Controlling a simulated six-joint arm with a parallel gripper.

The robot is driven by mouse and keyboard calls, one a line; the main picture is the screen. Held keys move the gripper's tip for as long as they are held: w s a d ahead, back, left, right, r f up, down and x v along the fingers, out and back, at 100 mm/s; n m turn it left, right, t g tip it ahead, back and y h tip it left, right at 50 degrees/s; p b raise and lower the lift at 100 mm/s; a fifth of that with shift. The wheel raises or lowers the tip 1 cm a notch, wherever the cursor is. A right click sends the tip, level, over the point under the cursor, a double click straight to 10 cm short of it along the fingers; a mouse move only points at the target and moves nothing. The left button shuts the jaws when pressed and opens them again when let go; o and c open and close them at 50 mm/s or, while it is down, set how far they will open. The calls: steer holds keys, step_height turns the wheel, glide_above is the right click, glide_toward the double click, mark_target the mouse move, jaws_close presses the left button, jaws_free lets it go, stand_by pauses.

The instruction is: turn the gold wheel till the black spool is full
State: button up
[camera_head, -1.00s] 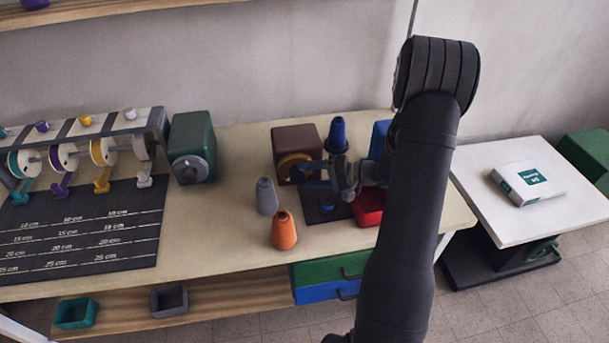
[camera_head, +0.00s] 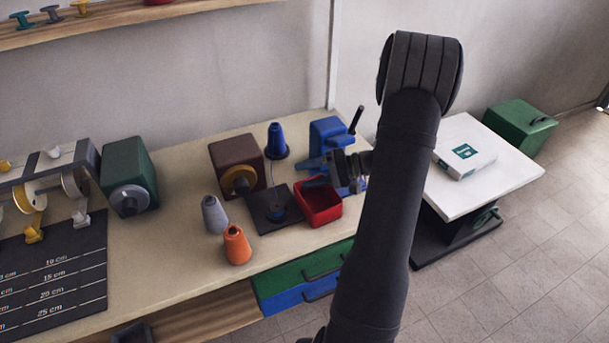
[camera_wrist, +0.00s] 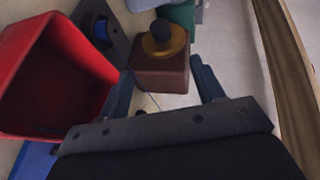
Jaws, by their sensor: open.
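The gold wheel (camera_head: 238,180) is on the front of a brown box (camera_head: 228,152) on the bench; in the wrist view the wheel (camera_wrist: 176,42) has a dark knob. A black plate (camera_head: 262,200) lies in front, with a small dark round piece (camera_head: 277,211) showing blue on it. I cannot tell if this is the black spool or how full it is. My gripper (camera_head: 312,172) is open and empty, right of the wheel and above the back of the red tray. In the wrist view my gripper (camera_wrist: 165,90) has the brown box beyond its fingers, apart from them.
The red tray (camera_head: 335,216) and a blue box (camera_head: 322,130) with a black handle stand close to my gripper. A blue cone (camera_head: 277,138) stands behind; grey (camera_head: 214,215) and orange (camera_head: 237,246) cones stand front left. A green box (camera_head: 128,165) is farther left.

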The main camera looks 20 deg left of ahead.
steer(key=shift+a, duration=0.1)
steer(key=n+t+h, duration=0.2)
steer(key=t+h, duration=0.1)
steer(key=h, duration=0.1)
glide_toward(248, 185)
steer(key=x, duration=1)
steer(key=shift+a+f, duration=0.2)
steer(key=shift+a, duration=0.15)
steer(key=c, duration=1)
